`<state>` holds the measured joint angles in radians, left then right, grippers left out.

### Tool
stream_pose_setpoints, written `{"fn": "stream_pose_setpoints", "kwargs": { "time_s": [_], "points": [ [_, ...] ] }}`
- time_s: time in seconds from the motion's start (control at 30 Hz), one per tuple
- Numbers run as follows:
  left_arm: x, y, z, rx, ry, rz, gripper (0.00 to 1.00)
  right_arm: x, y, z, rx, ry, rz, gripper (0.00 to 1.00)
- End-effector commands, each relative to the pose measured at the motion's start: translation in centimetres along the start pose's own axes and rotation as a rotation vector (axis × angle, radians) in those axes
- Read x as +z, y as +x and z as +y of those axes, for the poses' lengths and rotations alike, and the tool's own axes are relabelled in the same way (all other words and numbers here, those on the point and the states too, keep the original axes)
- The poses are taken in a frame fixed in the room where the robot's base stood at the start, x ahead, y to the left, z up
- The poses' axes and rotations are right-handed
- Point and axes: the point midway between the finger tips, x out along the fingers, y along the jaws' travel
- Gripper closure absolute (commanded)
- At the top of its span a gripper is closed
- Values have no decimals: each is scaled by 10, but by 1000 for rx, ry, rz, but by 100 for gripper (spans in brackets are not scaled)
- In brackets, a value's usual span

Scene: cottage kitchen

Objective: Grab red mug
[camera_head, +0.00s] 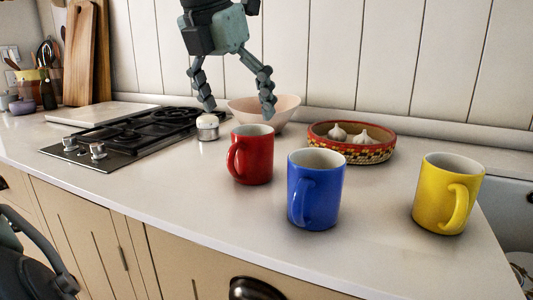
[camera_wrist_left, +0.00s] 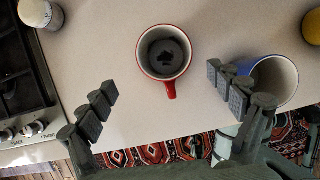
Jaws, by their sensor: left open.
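The red mug (camera_head: 258,155) stands upright on the white counter, its handle toward the left in the head view. My left gripper (camera_head: 239,108) is open and empty, pointing down above and slightly behind the red mug. In the left wrist view the red mug (camera_wrist_left: 165,50) shows from above with a dark inside. There it lies ahead of the spread fingers (camera_wrist_left: 160,84), roughly centred between them, with its handle pointing toward the gripper. The gripper does not appear to touch it. My right gripper is not in view.
A blue mug (camera_head: 317,190) stands close right of the red mug; one finger partly covers it in the wrist view. A yellow mug (camera_head: 448,195) stands farther right. Behind are a pink bowl (camera_head: 283,118), a garlic basket (camera_head: 351,150) and a small white-topped jar (camera_head: 207,127) beside the stove (camera_head: 130,135).

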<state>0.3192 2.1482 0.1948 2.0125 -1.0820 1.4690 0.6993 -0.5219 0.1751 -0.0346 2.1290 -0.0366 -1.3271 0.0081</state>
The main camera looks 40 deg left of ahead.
Motion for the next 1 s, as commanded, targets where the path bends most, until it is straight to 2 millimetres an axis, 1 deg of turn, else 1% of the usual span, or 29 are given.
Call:
{"fn": "stream_pose_setpoints", "kwargs": {
  "time_s": [0.03, 0.1, 0.23, 0.3, 0.37, 0.4, 0.5, 0.6, 0.77, 0.8, 0.83, 1.0],
  "points": [
    [-1, 7, 0, 0, 1, 4, 9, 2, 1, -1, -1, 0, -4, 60],
    [0, 15, -1, -1, 2, 4, 9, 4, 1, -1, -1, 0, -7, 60],
    [2, 30, -4, -2, 2, 5, 9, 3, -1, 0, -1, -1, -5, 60],
    [4, 40, -7, -3, 2, 7, 9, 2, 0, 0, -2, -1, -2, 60],
    [5, 50, -9, -3, 3, 7, 9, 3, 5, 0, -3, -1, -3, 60],
    [5, 56, -9, -4, 2, 6, 9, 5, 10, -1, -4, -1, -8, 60],
    [5, 67, -9, -5, 1, 4, 9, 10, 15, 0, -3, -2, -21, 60],
    [6, 71, -9, -4, 1, 1, 9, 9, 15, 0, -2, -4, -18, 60],
    [6, 71, -9, -4, 1, 1, 9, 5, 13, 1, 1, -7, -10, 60],
    [6, 71, -9, -5, 1, 1, 10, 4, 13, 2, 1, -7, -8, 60],
    [6, 71, -9, -5, 1, 1, 14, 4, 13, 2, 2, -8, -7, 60],
    [6, 71, -9, -4, 1, 1, 35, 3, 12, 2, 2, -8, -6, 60]
  ]
}}
